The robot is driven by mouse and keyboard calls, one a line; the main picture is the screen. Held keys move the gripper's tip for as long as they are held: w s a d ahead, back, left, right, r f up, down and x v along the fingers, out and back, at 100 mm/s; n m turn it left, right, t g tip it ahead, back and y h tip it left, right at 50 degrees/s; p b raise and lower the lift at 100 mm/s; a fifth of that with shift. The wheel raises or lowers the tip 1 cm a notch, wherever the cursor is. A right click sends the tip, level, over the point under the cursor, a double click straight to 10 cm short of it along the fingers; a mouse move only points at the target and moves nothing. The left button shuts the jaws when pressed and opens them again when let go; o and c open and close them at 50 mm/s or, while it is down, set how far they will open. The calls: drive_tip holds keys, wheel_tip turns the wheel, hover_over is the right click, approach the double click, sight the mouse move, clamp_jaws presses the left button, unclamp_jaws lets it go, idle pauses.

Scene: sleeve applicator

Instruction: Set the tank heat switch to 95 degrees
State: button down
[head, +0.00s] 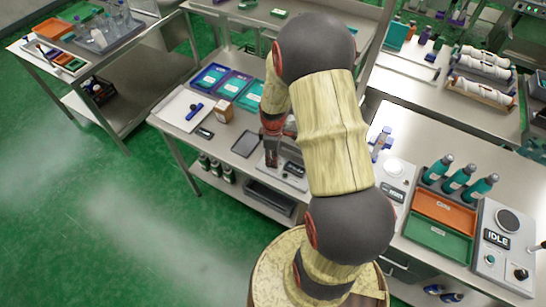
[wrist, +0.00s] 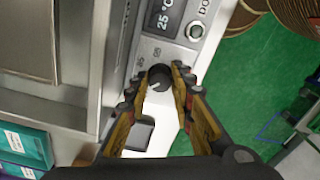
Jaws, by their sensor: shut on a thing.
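The tank heat switch is a small dark round knob (wrist: 159,78) with a pale pointer line, on the light grey panel of a machine (wrist: 152,48). Small printed marks stand beside the knob, too small to read surely. A dark display (wrist: 166,18) above it reads 25 °C. My gripper (wrist: 156,80) has one finger on each side of the knob and is shut on it. In the head view the machine (head: 293,172) stands on the middle bench, and my arm hides much of it; the knob is not visible there.
A round button (wrist: 195,32) sits beside the display. A grey tablet (head: 246,144), a brown box (head: 223,112) and teal and purple trays (head: 232,86) lie left of the machine. Teal bottles (head: 459,178) and a unit showing IDLE (head: 497,238) stand at right. Green floor is open at left.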

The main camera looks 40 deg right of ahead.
drive_tip(key=m, duration=0.7)
drive_tip(key=shift+p, duration=0.35)
drive_tip(key=m, duration=0.6)
drive_tip(key=shift+a+m, duration=0.15)
drive_tip(key=shift+m, duration=0.25)
drive_tip(key=m, duration=0.4)
drive_tip(key=shift+w+p, duration=0.1)
drive_tip(key=shift+p, duration=0.3)
drive_tip(key=shift+m, duration=2.2)
drive_tip(key=c, duration=1.6)
unclamp_jaws()
drive_tip(key=shift+o, duration=0.3)
drive_tip(key=shift+r, duration=0.1)
